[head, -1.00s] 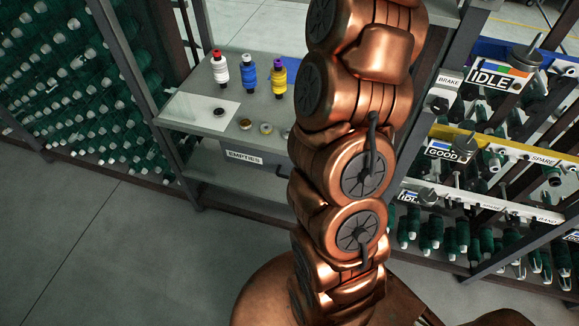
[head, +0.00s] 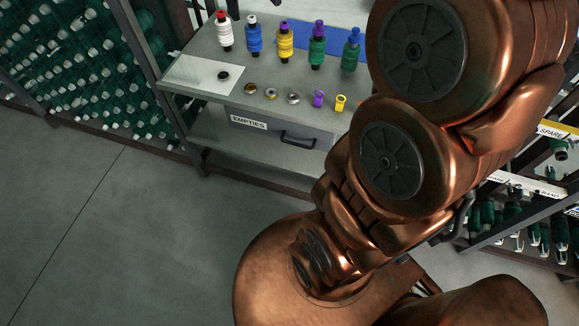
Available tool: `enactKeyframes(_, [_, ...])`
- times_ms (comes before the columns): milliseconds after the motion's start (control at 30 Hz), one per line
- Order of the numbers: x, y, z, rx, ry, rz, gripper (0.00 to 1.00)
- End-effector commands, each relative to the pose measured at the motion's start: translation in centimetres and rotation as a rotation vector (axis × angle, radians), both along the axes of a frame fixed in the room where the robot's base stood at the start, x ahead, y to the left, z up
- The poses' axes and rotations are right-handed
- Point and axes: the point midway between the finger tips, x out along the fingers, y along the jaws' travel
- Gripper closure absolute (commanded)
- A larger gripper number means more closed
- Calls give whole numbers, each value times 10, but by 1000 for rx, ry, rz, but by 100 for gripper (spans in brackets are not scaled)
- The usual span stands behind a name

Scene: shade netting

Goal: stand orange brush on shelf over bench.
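The grey bench (head: 262,72) is in the upper middle of the head view, partly covered on its right by my copper-coloured arm. No orange brush shows in the head view. A shelf over the bench cannot be made out; the top of the picture cuts off what is above. My gripper is out of view, so what it holds cannot be seen.
Several thread spools, including a white one (head: 224,34) and a yellow one (head: 286,42), stand along the bench's back. Small rings and a yellow bobbin (head: 340,103) lie nearer its front. Below is a drawer marked EMPTIES (head: 249,122). Bobbin racks flank the bench; the left floor is clear.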

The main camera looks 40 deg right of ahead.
Motion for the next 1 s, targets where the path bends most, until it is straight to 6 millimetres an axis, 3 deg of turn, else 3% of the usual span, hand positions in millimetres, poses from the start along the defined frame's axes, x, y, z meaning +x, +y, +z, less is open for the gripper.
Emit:
enactKeyframes(300, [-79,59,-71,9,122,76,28])
enactKeyframes(700, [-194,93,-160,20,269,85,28])
enactKeyframes(833, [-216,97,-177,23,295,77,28])
enactKeyframes(1000, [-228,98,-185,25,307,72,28])
